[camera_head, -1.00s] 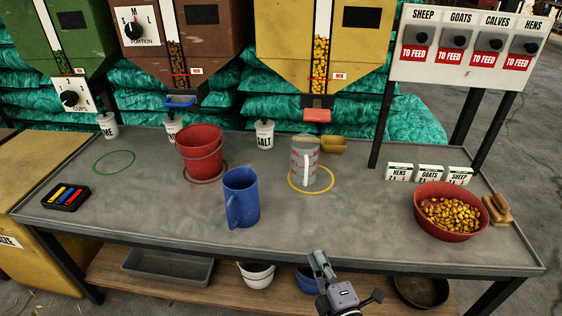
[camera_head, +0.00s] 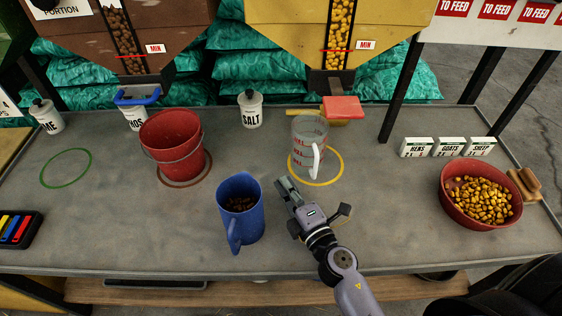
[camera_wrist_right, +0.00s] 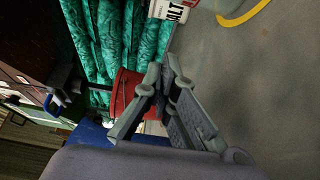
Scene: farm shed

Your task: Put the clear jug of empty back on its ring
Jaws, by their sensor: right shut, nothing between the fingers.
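The clear jug (camera_head: 308,143) with red markings stands upright on the table, its white handle facing front right. Its base is within the yellow ring (camera_head: 342,165), off toward the left side. Part of the ring also shows in the right wrist view (camera_wrist_right: 243,14). My right gripper (camera_head: 286,186) is shut and empty, in front and left of the clear jug and apart from it. It is just right of the blue jug (camera_head: 240,212). In the right wrist view its fingers (camera_wrist_right: 164,78) are close together. My left gripper is not in view.
The blue jug holds brown pellets. A red bucket (camera_head: 172,141) stands on the brown ring, left of centre. A salt canister (camera_head: 250,111) and a yellow scoop (camera_head: 313,115) are behind. A red bowl (camera_head: 453,202) of yellow feed is at right. The green ring (camera_head: 44,176) is empty.

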